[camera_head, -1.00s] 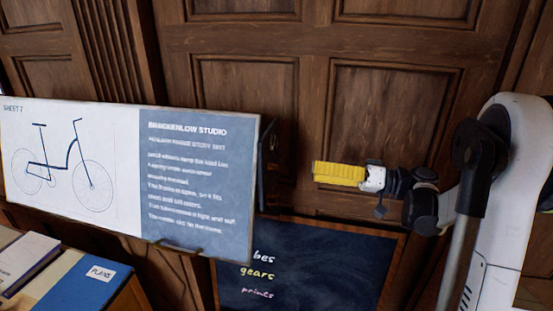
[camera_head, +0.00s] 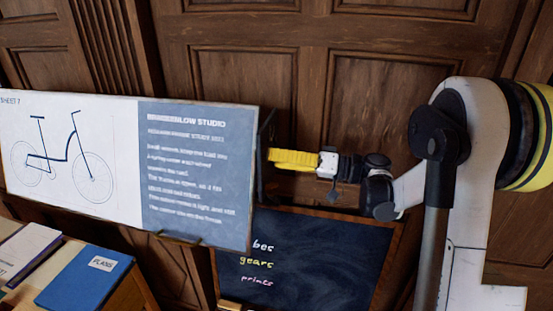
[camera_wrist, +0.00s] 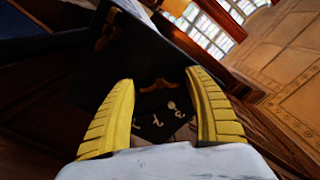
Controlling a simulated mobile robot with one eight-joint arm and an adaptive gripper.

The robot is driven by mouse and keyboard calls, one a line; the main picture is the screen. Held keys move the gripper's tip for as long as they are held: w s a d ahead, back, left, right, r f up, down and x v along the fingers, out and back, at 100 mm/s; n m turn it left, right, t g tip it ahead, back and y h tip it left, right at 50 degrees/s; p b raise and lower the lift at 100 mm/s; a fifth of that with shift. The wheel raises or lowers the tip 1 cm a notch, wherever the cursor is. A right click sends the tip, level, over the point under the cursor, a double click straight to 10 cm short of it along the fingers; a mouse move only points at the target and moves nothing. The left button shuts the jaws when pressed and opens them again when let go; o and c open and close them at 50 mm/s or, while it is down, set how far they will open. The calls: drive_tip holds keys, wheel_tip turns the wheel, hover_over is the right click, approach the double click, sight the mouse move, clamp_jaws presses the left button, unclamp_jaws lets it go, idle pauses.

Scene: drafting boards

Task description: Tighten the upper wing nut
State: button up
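My gripper (camera_head: 272,156) has yellow ribbed fingers and points left at the right side edge of the drawing board (camera_head: 195,150). In the wrist view its two fingers (camera_wrist: 160,79) stand apart with nothing held between them. A brass wing nut (camera_wrist: 157,86) shows beyond the fingertips, roughly centred in the gap, on a dark plate. A second brass piece (camera_wrist: 106,32), probably another wing nut, sits on the dark plate at upper left. I cannot tell from the tilted wrist view which is the upper one. Neither wing nut shows in the head view.
A framed chalkboard (camera_head: 300,262) stands below my gripper, against wood panelling. A blue "PLANS" folder (camera_head: 85,280) lies on a table at lower left. Pale markings like digits (camera_wrist: 160,120) show between the fingers. A leaded window (camera_wrist: 205,35) is in the wrist view's background.

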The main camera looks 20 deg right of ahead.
drive_tip(key=c, duration=0.8)
drive_tip(key=shift+c, duration=0.2)
